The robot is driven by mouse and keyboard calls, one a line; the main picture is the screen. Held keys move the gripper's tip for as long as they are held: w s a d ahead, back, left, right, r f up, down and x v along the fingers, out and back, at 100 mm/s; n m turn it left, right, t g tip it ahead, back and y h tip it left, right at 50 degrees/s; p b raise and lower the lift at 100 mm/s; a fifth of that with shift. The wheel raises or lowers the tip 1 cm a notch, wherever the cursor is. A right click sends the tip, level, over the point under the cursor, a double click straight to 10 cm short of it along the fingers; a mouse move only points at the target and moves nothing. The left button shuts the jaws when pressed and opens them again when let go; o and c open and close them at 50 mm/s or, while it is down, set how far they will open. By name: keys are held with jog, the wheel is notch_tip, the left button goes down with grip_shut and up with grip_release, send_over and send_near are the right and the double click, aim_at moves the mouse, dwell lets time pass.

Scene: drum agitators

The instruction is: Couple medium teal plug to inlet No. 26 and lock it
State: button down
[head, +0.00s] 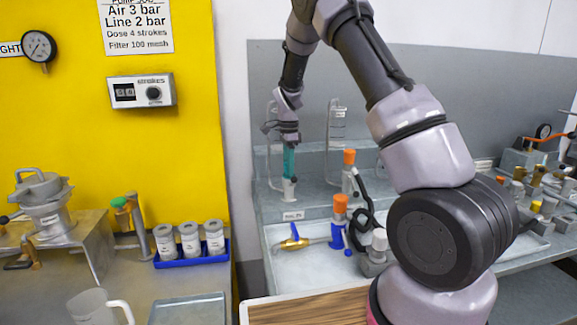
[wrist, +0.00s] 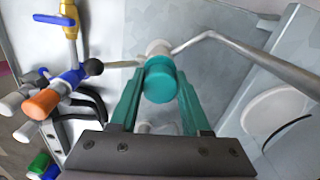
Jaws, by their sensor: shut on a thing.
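My gripper (head: 289,168) points straight down over the bench at the back and is shut on the teal plug (wrist: 159,84). In the wrist view the plug is a round teal cylinder between the two teal fingers. A whitish fitting (wrist: 157,48) shows just beyond the plug, in line with it. In the head view a white upright fitting (head: 289,190) stands directly below the fingertips, with a small label plate (head: 292,216) in front, too small to read. Whether the plug is seated or locked on the fitting I cannot tell.
A bent metal rod (wrist: 245,45) passes close right of the plug. White jars (head: 190,240) sit in a blue tray.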

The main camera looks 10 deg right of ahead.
jog(key=shift+c, duration=1.4)
grip_release()
jog(key=shift+r, duration=3.85)
